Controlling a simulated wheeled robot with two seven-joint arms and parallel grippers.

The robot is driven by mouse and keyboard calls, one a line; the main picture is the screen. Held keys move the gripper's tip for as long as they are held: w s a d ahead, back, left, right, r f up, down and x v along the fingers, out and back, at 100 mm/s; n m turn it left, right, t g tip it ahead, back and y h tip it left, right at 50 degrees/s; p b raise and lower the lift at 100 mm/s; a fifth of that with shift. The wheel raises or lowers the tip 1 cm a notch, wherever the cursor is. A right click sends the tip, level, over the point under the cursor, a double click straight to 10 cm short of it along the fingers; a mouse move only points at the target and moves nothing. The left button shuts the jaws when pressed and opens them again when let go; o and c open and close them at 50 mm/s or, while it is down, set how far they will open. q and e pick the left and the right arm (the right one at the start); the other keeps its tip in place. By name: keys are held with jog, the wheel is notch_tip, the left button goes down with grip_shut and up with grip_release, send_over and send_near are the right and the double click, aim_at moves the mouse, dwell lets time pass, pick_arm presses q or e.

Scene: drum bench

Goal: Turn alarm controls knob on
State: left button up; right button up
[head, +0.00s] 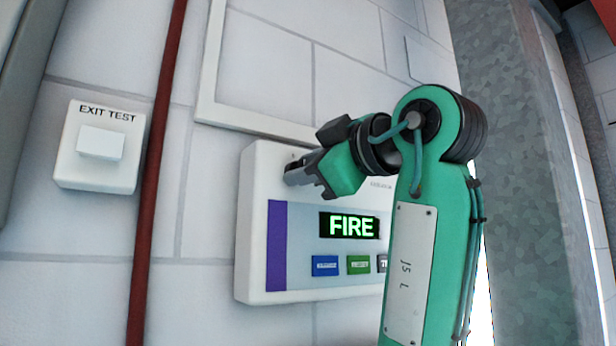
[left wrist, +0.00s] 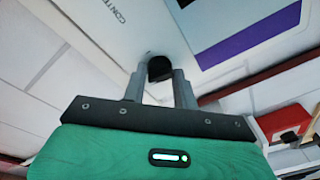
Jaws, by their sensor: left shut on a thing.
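The white alarm panel (head: 258,190) hangs on the wall, with a purple stripe, a lit green "FIRE" display (head: 349,225) and coloured buttons below. My left gripper (head: 293,172) is at the panel's upper left part and hides the knob in the head view. In the left wrist view a dark knob (left wrist: 160,68) sits on the white panel face beside partly cut-off "CONT..." lettering. My left gripper's two grey fingers (left wrist: 159,82) are shut on it, one on each side. The knob's pointer cannot be made out. My right gripper is in neither view.
An "EXIT TEST" switch box (head: 100,145) is on the wall at the left. A dark red vertical pipe (head: 155,180) runs between it and the panel. A white frame (head: 208,80) is above the panel. A red box (left wrist: 285,122) shows at the right in the left wrist view.

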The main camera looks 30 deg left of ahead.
pick_arm(q)
jog(key=shift+s+f+m+t+y+b, duration=0.1)
jog(key=shift+m+t+b, duration=0.35)
jog(key=shift+m+b, duration=1.9)
jog(key=shift+w+r+m+t+y+b, duration=0.1)
jog(key=shift+m+t+b, duration=0.3)
jog(key=shift+m+b, duration=1.9)
jog(key=shift+s+f+m+t+y+b, duration=0.1)
jog(key=shift+m+t+b, duration=0.55)
jog(key=shift+m, duration=3.2)
jog(key=o, duration=0.9)
jog(key=shift+o, duration=0.2)
jog(key=shift+b, duration=0.3)
